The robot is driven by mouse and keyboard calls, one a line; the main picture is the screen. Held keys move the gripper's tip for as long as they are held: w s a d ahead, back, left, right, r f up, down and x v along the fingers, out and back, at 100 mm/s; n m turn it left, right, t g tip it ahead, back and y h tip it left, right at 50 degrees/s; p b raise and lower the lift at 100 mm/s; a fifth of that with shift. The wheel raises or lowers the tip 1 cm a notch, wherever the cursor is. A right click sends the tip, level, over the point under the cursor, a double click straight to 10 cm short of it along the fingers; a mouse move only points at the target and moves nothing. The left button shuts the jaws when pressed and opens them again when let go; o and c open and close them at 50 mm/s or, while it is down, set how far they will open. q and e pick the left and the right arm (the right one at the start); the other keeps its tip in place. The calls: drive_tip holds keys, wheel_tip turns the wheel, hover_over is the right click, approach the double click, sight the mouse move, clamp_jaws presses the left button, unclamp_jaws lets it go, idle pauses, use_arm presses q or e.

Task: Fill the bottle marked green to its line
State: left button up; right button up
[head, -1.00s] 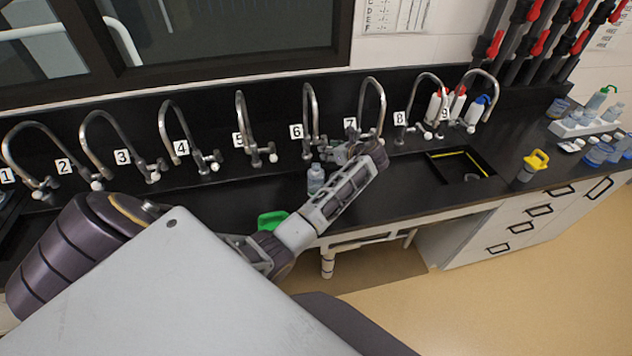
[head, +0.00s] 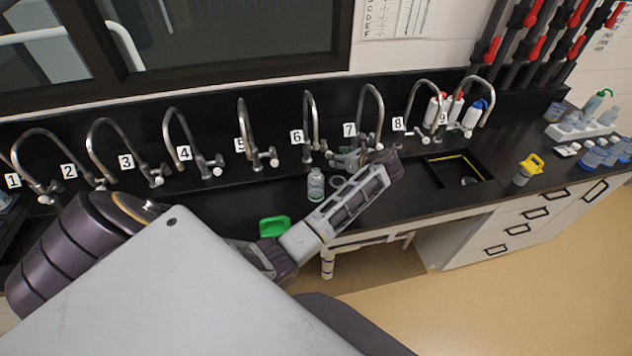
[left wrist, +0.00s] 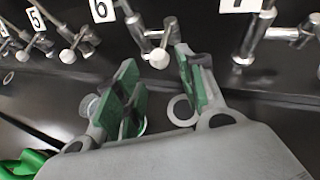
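My left gripper (head: 346,160) is just right of and behind the bottle, below tap 7 (head: 371,110). In the left wrist view my left gripper (left wrist: 158,70) is open, its green-padded fingers apart with nothing held between them. A clear round shape, probably the bottle (left wrist: 90,105), shows partly behind the left finger. My right gripper is not in view.
A green object (head: 273,227) lies at the counter's front edge. A ring (head: 338,181) is beside the bottle. A sink (head: 462,168), a yellow item (head: 530,167), red- and blue-capped bottles (head: 473,113) and a rack with a green-capped bottle (head: 597,100) are to the right.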

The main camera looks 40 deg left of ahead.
use_arm(q)
drive_tip(key=shift+v, duration=0.85)
